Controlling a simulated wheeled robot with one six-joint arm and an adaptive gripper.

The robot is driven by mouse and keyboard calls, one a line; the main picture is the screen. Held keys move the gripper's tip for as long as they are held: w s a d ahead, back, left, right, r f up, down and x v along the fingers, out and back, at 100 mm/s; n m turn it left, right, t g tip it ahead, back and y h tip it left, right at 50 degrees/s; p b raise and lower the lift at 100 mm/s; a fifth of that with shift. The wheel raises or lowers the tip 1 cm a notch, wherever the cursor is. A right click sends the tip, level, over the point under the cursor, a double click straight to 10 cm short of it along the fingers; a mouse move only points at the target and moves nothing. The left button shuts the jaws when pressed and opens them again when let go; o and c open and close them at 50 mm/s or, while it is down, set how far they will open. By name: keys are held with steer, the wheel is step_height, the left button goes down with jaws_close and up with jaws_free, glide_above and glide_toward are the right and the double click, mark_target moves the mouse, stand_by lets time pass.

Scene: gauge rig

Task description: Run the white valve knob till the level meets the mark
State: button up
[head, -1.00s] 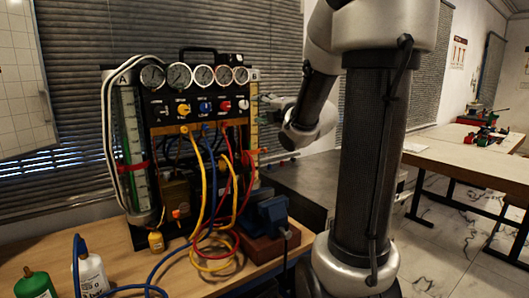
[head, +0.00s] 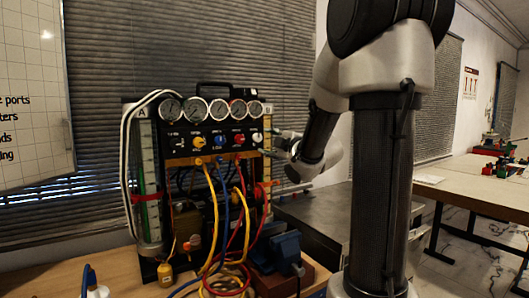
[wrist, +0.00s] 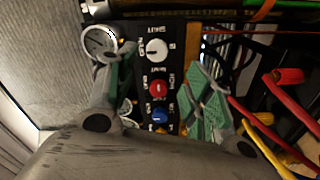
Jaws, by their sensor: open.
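The white valve knob (head: 257,137) is at the right end of a row of knobs on the black panel. In the wrist view the white knob (wrist: 156,49) lies ahead, between the lines of my two fingers and a little toward the upper side. My gripper (wrist: 163,68) is open, with green pads either side of the knob row, and nothing is held. In the head view my gripper (head: 278,143) is just right of the panel, apart from the knob as far as I can tell. Tube A (head: 148,175) has a red band (head: 145,197); its exact liquid level is unclear.
Red (head: 239,138), blue (head: 219,141) and yellow (head: 199,142) knobs sit beside the white one, with several gauges above. Coloured hoses hang in front below. A blue vise-like block (head: 276,247) stands at the lower right of the rig.

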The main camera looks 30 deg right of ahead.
mark_target(259, 138)
steer(key=w+m, duration=0.2)
steer(key=w, duration=0.2)
steer(key=w+m, duration=0.3)
steer(key=w, duration=0.1)
steer(key=shift+d+r, duration=0.1)
steer(key=shift+r, duration=0.1)
steer(key=c, duration=1)
